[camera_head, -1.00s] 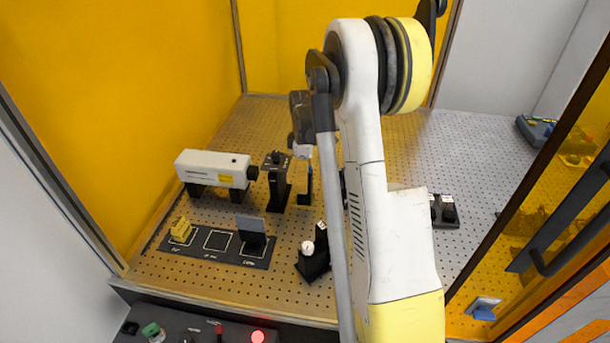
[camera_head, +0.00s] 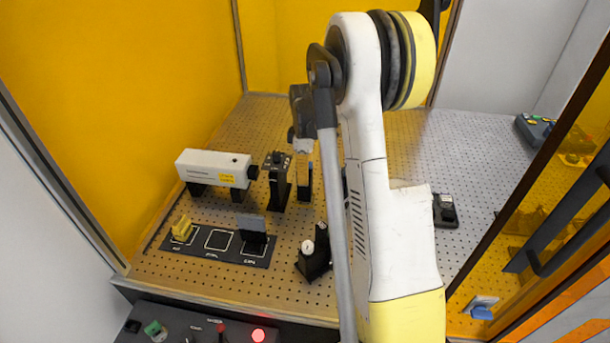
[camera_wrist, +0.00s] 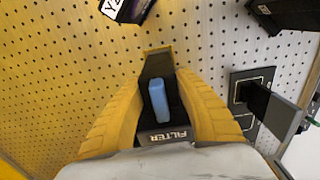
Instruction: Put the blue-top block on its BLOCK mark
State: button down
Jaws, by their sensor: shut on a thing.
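My gripper (camera_wrist: 158,85) fills the middle of the wrist view, its two yellow fingers on either side of a black block with a light blue top (camera_wrist: 159,101). The fingers are shut on it. Its near face is labelled FILTER. The dark mark plate (camera_head: 183,254) lies front left in the head view, with three outlined squares. The middle square (camera_head: 217,240) is empty. The plate also shows at the right in the wrist view (camera_wrist: 239,84). Its labels are too small to read. In the head view my arm covers much of the work area, and my gripper cannot be made out clearly.
A yellow piece (camera_head: 182,229) stands on the plate's left square and a grey upright card (camera_head: 252,223) on its right one. A white laser box (camera_head: 212,168), a black mount (camera_head: 278,182) and a black knobbed mount (camera_head: 314,262) stand nearby. A dark tray (camera_head: 445,212) is at right.

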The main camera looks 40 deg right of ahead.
jog(key=shift+r+p, duration=1.1)
jog(key=shift+r, duration=1.15)
